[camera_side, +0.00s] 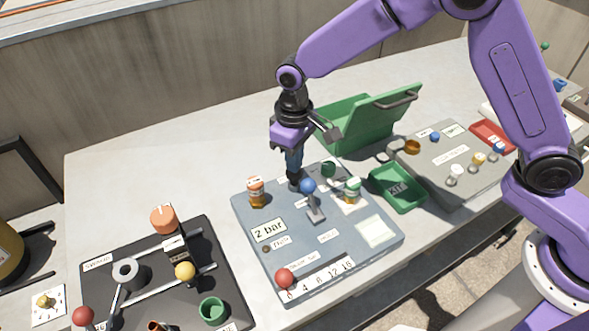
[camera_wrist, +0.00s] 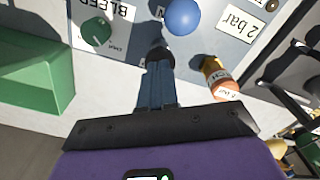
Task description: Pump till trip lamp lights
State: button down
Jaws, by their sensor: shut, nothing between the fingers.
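The blue-grey pump panel (camera_side: 355,250) lies on the bench, with a display reading 2 bar (camera_side: 268,231). A lever with a blue ball (camera_side: 308,186) stands up from a slot near its middle. A small dark round lamp (camera_side: 266,249) sits beside a small label below the display; it looks unlit. A red ball (camera_side: 284,278) is at the left end of the number scale. My gripper (camera_side: 294,182) is shut and empty, pointing down at the panel's back edge, just behind and left of the blue ball. In the wrist view the closed fingers (camera_wrist: 160,55) end beside the blue ball (camera_wrist: 183,16).
An orange-banded canister (camera_side: 256,192) stands left of my gripper, and a green knob (camera_side: 328,169) by a BLEED label is right of it. An open green box (camera_side: 345,122) stands behind. A black panel (camera_side: 215,290) with levers is at left; a green tray (camera_side: 398,188) is at right.

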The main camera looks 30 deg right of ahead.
jog(key=shift+f, duration=1.4)
jog(key=shift+r, duration=0.15)
jog(key=shift+r, duration=1.75)
jog(key=shift+f, duration=1.75)
jog(key=shift+r, duration=1.75)
